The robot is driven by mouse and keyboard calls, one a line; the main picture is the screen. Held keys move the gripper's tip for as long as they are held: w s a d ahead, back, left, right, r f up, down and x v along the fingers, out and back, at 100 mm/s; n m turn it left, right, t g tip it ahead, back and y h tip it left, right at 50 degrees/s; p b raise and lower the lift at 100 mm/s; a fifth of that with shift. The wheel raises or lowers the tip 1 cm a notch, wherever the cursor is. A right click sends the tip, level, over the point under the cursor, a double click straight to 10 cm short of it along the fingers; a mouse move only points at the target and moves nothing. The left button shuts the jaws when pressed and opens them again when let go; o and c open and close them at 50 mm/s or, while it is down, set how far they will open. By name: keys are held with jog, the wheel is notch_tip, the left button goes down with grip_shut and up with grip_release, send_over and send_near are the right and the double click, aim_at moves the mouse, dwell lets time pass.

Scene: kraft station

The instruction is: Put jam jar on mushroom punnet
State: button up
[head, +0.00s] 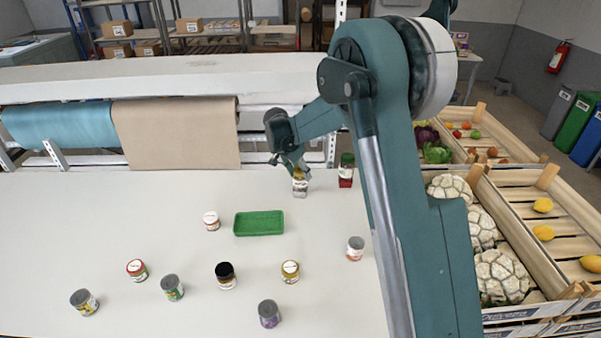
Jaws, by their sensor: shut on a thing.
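The green tray (259,223), which I take as the mushroom punnet, lies flat and empty in the middle of the white table. My gripper (299,173) is above and behind it, slightly to the right, pointing down near the back of the table. It is shut on a small pale-labelled jar (300,188), whose top is partly hidden by the fingers. I cannot read its label, so I cannot tell for sure that it is the jam jar. I cannot tell whether it touches the table.
Several jars and cans, including a black-lidded jar (226,275), stand in front. Produce crates (530,205) are at the right.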

jog(key=shift+f, duration=0.15)
jog(key=o, duration=1.1)
jog(key=shift+r, duration=0.25)
jog(key=v, duration=1.2)
jog(key=shift+b, duration=0.35)
jog(key=shift+d, duration=0.1)
